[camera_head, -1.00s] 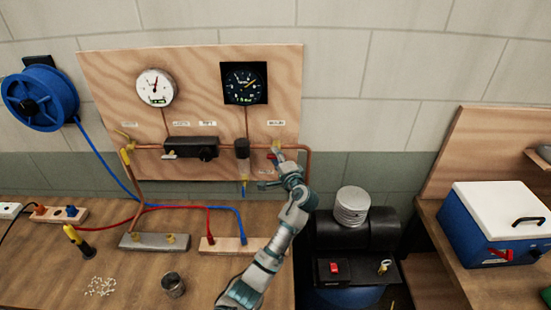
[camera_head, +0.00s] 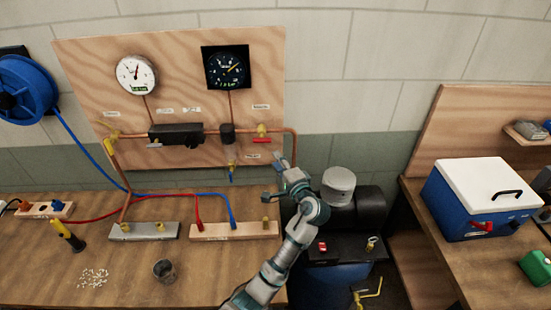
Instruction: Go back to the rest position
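My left arm reaches up from the bottom edge, right of centre. Its gripper (camera_head: 274,178) is in front of the lower right corner of the wooden gauge board, over the bench's right end. Its fingers are spread and nothing shows between them. The red-handled valve (camera_head: 262,140) on the copper pipe is above and left of the gripper, with a visible gap. My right gripper is not in view.
The board (camera_head: 100,70) carries a white gauge (camera_head: 137,75) and a black gauge (camera_head: 226,67). Hoses, metal and wooden blocks, a screwdriver (camera_head: 67,235) and a cup (camera_head: 164,271) are on the bench. A compressor (camera_head: 352,210) stands right of my arm; a blue cooler (camera_head: 480,205) is farther right.

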